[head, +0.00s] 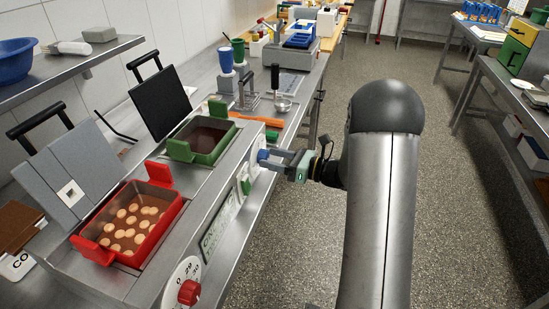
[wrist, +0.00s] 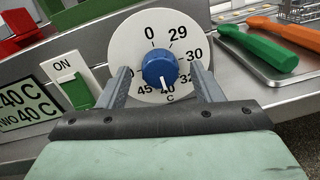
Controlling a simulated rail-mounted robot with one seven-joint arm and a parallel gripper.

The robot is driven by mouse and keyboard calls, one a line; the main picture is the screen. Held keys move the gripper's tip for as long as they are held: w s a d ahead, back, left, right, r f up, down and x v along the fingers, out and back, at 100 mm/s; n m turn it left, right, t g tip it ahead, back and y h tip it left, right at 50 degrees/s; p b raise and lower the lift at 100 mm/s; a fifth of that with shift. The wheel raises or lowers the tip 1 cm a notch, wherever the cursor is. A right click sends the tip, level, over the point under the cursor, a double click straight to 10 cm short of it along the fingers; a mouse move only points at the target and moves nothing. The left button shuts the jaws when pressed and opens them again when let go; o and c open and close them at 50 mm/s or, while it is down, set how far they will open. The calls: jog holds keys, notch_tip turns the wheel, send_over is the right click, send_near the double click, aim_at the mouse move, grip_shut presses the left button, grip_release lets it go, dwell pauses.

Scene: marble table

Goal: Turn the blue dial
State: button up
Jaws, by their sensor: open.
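The blue dial (wrist: 160,68) sits at the centre of a round white plate (wrist: 125,45) with numbers, on the front panel of a metal machine. Its white pointer mark faces down, near the 40 C label. In the head view the blue dial (head: 263,155) is partly visible at the tip of my gripper (head: 278,157). In the wrist view the fingers of my gripper (wrist: 161,74) are open, one on each side of the dial, with gaps visible between finger and dial.
A green ON switch (wrist: 73,80) and temperature displays (wrist: 24,107) are left of the dial. To its right, green and orange handled tools (wrist: 262,42) lie on a metal tray. In the head view, a red dial (head: 189,292) is on the machine's near end, below the red pan (head: 130,225).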

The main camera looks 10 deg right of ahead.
jog(key=shift+c, duration=0.3)
jog(key=c, duration=0.9)
jog(key=shift+c, duration=0.2)
jog(key=shift+f+b, duration=0.15)
jog(key=shift+b, duration=0.25)
jog(key=shift+f+n+b, duration=0.2)
jog(key=shift+n+b, duration=0.8)
jog(key=shift+b, duration=0.25)
jog(key=n+b, duration=0.2)
jog(key=b, duration=0.1)
jog(key=n+b, duration=0.3)
jog(key=b, duration=0.1)
jog(key=shift+r+n+b, duration=0.1)
jog(key=shift+n+b, duration=0.65)
jog(key=shift+n, duration=0.15)
jog(key=shift+r, duration=0.1)
